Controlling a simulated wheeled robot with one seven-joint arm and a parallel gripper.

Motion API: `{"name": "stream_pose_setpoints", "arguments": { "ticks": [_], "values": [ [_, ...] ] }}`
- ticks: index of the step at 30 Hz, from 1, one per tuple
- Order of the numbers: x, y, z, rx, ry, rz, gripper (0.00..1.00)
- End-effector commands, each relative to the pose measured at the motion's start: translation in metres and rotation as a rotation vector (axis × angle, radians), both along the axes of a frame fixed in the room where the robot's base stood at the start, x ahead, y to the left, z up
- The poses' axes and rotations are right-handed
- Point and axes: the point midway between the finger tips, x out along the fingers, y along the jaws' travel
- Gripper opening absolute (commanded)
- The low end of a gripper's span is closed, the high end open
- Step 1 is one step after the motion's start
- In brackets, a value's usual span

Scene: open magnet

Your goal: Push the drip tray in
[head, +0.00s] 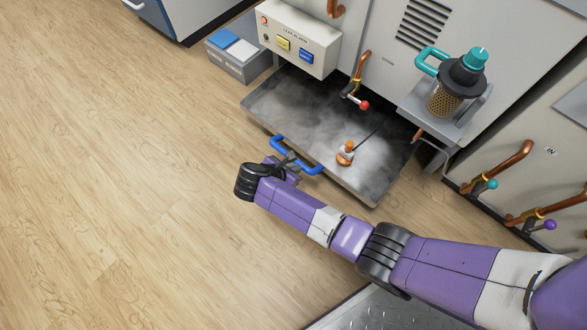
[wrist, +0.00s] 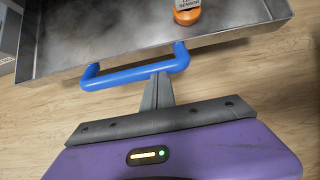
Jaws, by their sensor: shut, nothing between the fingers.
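The drip tray (head: 290,108) is a grey shallow metal tray, pulled out from under the grey cabinet, with whitish mist over its floor. A blue bar handle (head: 306,168) is on its front wall; in the wrist view the handle (wrist: 122,79) crosses the upper middle, with the tray's front wall (wrist: 100,67) behind it. My gripper (head: 289,157) is at the handle, in front of the tray. In the wrist view my gripper (wrist: 159,82) is shut and empty, its fingertips at the handle's bar. I cannot tell whether they touch it.
An orange object with a label (head: 345,154) stands in the tray. A red-tipped valve (head: 361,103) hangs above it. A leak alarm box (head: 298,38), a grey bin (head: 238,54) and a shelf with a teal-handled canister (head: 447,98) are nearby. The wooden floor (head: 120,170) at left is clear.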

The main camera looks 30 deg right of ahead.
Motion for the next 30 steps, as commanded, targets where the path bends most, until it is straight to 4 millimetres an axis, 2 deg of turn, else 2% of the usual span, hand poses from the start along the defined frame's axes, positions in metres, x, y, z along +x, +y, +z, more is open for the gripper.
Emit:
{"name": "stream_pose_setpoints", "arguments": {
  "ticks": [8,21,30],
  "values": [
    [0.012,-0.043,0.007,-0.003,0.001,-0.007,0.00],
    [0.045,-0.141,0.001,-0.003,0.001,-0.005,0.00],
    [0.058,-0.179,0.000,-0.001,0.001,-0.001,0.00]
  ]
}}
